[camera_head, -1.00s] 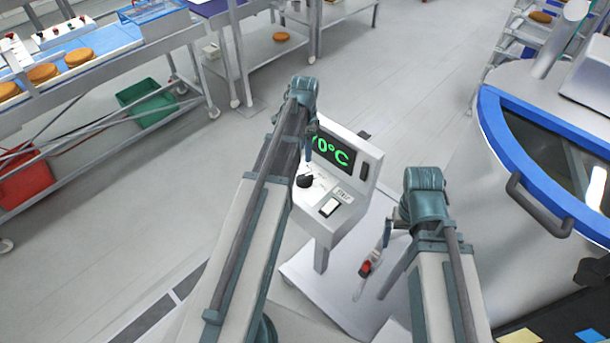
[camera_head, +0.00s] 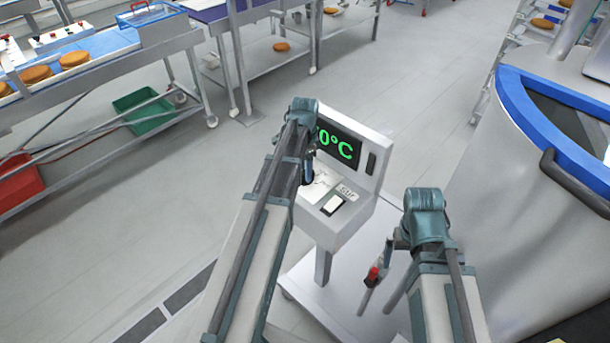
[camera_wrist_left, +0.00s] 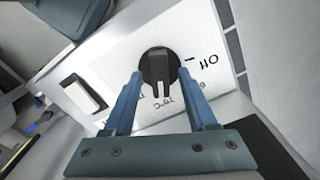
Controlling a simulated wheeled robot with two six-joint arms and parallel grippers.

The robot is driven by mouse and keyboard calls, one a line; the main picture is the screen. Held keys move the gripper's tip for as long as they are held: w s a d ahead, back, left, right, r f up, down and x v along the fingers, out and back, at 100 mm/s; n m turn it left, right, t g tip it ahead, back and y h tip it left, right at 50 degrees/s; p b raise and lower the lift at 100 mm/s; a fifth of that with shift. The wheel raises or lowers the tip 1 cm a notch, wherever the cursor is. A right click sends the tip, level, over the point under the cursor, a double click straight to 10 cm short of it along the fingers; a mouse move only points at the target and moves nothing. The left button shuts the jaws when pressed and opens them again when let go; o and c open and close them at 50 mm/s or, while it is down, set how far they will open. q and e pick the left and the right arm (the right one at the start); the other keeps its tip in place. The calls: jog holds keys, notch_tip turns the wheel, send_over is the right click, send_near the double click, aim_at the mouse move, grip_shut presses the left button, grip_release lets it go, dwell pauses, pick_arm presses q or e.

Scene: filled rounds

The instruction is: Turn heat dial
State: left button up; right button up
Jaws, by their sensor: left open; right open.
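The heat dial (camera_wrist_left: 158,62) is a black round knob on a white panel (camera_wrist_left: 122,62) in the left wrist view. Its ridge points down the picture; an "Off" mark is to its right and a partly covered "70°C" mark below. My left gripper (camera_wrist_left: 161,76) is open, its blue fingers on either side of the knob's ridge; I cannot tell whether they touch. In the head view, my left gripper (camera_head: 308,170) hides the dial on the control box (camera_head: 372,190). The green display (camera_head: 338,147) reads "0°C", its left part hidden.
A white rocker switch (camera_head: 332,205) is beside the dial. The box stands on a pale wheeled base (camera_head: 320,290). A large steel vat with a blue rim (camera_head: 530,118) is at the right. A conveyor table (camera_head: 110,62) is at the far left. Floor between is clear.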

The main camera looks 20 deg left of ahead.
pick_arm(q)
jog(key=shift+f, duration=0.1)
grip_shut()
jog(key=shift+n, duration=0.3)
jog(key=n, duration=1.4)
jog(key=shift+n, duration=0.4)
jog(key=shift+a+n, duration=0.1)
jog(key=shift+n, duration=2.1)
